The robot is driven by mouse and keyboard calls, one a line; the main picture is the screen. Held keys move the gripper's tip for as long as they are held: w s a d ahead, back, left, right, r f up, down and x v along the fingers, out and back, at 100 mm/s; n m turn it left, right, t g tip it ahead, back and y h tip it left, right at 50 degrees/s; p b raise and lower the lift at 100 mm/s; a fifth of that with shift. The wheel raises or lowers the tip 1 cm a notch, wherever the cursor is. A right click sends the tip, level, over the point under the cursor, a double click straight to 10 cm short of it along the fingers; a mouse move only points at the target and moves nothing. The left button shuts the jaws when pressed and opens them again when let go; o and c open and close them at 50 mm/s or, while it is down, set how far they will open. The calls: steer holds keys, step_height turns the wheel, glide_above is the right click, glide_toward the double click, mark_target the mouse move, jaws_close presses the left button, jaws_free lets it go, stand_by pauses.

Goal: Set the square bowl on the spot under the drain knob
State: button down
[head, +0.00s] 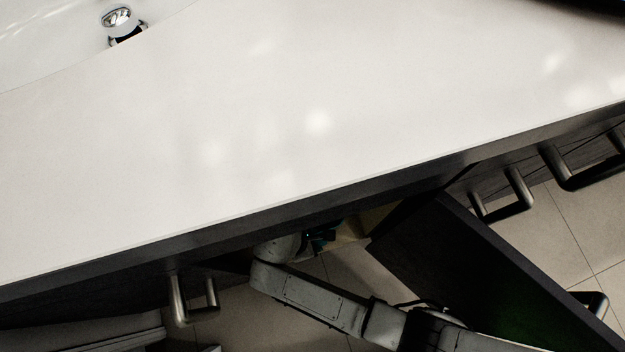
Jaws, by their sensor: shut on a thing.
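The drain knob (117,18) is a shiny chrome piece in the white basin at the top left, with a dark opening just below it. The basin surface and counter around it look bare. My gripper (325,238) is low in the picture, under the counter's front edge and partly hidden by it. It is shut on a cream-coloured, angular thing (358,228), mostly hidden by the counter edge. I cannot tell for sure whether this is the square bowl; no other bowl shows.
The white countertop (300,110) is clear, with a dark front edge. A dark open door or drawer panel (470,265) stands just right of my gripper. Metal handles (505,197) stick out along the front, one (192,300) left of my arm. A dark object (590,4) touches the top right.

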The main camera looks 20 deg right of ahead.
steer(key=shift+f, duration=0.3)
steer(key=c, duration=0.5)
jaws_free()
step_height(320, 180, up, 4)
steer(key=p, duration=0.2)
steer(key=shift+s+r+p, duration=0.1)
steer(key=shift+s+p, duration=0.05)
steer(key=shift+p, duration=0.2)
steer(key=s+d+r+p, duration=0.3)
steer(key=s+r+p, duration=0.5)
steer(key=s, duration=0.5)
steer(key=shift+s+d+r, duration=0.15)
steer(key=shift+r, duration=0.3)
